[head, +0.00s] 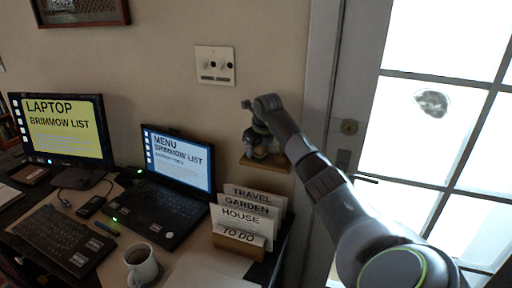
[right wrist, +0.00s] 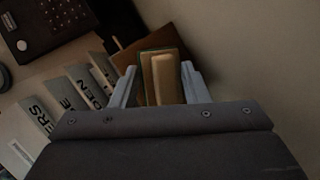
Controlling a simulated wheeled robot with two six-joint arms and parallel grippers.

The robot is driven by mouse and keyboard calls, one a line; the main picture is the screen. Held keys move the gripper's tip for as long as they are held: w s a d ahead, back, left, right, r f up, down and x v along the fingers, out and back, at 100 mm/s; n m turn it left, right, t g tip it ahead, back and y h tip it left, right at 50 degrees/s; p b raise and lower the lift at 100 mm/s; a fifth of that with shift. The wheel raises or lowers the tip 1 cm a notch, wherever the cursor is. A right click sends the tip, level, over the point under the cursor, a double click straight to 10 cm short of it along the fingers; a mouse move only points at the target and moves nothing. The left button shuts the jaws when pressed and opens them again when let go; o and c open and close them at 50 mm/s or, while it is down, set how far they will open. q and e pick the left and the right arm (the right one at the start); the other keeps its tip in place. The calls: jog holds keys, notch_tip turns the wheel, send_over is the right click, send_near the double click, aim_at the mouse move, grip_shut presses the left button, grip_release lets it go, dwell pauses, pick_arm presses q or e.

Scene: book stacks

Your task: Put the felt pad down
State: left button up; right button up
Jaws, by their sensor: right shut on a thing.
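The felt pad (right wrist: 166,80) shows in the right wrist view as a tan block with a brown, green-edged part beside it. It sits between the two pale fingers of my right gripper (right wrist: 159,76), which is shut on it. In the head view my right gripper (head: 259,148) points down just above a small wooden ledge (head: 278,164) on the wall. The pad is mostly hidden by the gripper there, and I cannot tell whether it touches the ledge. My left gripper is not in view.
A file holder with labelled cards (head: 242,222) stands below the ledge at the desk's right edge. A laptop (head: 168,205), a monitor (head: 62,130), a keyboard (head: 62,240) and a mug (head: 141,268) crowd the desk. A wall plate (head: 214,66) is above and a glazed door (head: 425,130) to the right.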

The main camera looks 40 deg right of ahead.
jog(key=shift+f, duration=0.15)
jog(key=o, duration=0.9)
jog(key=shift+r, duration=0.25)
jog(key=b+v, duration=0.2)
jog(key=v, duration=1)
jog(key=shift+f, duration=0.1)
